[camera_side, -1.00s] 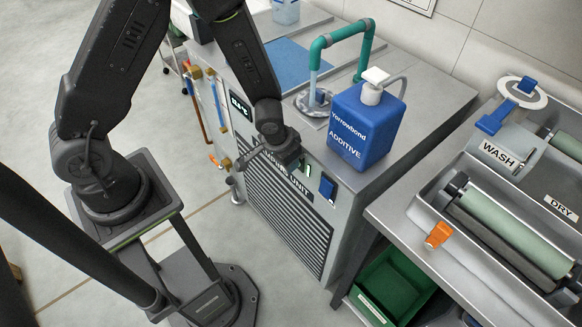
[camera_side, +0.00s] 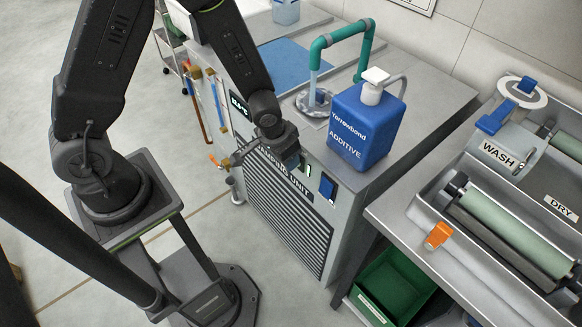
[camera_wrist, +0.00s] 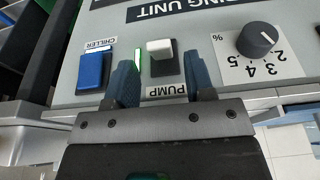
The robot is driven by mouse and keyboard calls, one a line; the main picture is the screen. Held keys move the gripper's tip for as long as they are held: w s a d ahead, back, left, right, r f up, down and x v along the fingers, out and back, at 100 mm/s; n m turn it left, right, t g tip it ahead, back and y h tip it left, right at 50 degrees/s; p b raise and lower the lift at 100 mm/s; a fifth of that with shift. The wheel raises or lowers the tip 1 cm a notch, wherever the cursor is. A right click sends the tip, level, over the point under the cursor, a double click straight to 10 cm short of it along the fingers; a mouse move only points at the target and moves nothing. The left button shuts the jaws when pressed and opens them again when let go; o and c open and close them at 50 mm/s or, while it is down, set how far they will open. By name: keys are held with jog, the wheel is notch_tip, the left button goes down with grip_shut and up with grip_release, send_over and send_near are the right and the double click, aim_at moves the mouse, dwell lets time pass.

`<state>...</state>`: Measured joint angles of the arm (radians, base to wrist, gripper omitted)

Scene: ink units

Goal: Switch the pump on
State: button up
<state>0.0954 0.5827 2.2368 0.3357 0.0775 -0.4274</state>
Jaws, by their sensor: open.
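The pump switch (camera_wrist: 160,48) is a white rocker in a dark frame, beside the label PUMP (camera_wrist: 166,90), which shows upside down in the wrist view. My gripper (camera_wrist: 160,68) is open, with one finger on each side of the switch frame and nothing held. I cannot tell whether the fingers touch the panel. A narrow green light (camera_wrist: 138,62) is lit between the pump and chiller switches.
The blue chiller switch (camera_wrist: 92,70) is close beside my left finger. A numbered dial (camera_wrist: 257,40) is to the right. A blue additive bottle (camera_side: 362,130) stands on top of the unit near its edge. The sink bench (camera_side: 395,222) is to the right.

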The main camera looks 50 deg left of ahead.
jog(key=shift+s+v, duration=0.25)
jog(key=shift+v, duration=1.15)
jog(key=shift+s+v, duration=0.2)
jog(key=shift+v, duration=1.25)
jog(key=shift+f, duration=0.1)
jog(key=s+a+r+t, duration=0.1)
jog(key=s+r, duration=0.5)
jog(key=r, duration=0.5)
jog(key=s+a+r+t, duration=0.1)
jog(key=s+r, duration=0.5)
jog(key=r, duration=0.6)
jog(key=shift+a+r+t, duration=0.2)
jog(key=shift+a+t, duration=0.1)
jog(key=shift+t, duration=0.1)
jog(key=shift+s, duration=0.1)
